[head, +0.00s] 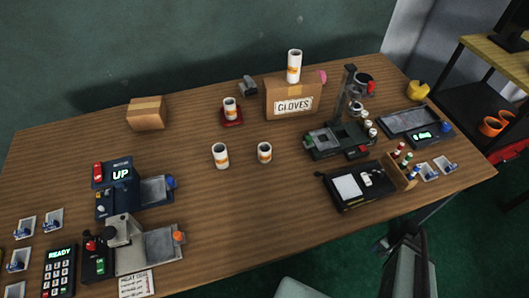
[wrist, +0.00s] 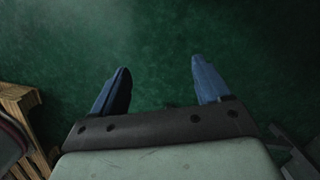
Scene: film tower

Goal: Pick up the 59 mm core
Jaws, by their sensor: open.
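Several white cores with orange bands are in the head view. A taller one (head: 294,66) stands on the gloves box, one (head: 230,107) stands on a small red base, and two stand on the bare table, one on the left (head: 220,155) and a shorter one (head: 265,152) to its right. No size marking is readable, so I cannot tell which is the 59 mm core. My gripper (wrist: 160,66) is open in the wrist view, its two blue fingers wide apart over green floor with nothing between them. It is away from all the cores.
The cardboard gloves box (head: 291,103) stands behind the cores, and a smaller box (head: 147,113) at the back left. A black stand device (head: 340,138) and a black tray (head: 352,188) are to the right. A dark blue machine (head: 118,174) is left. The front middle of the table (head: 250,220) is clear.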

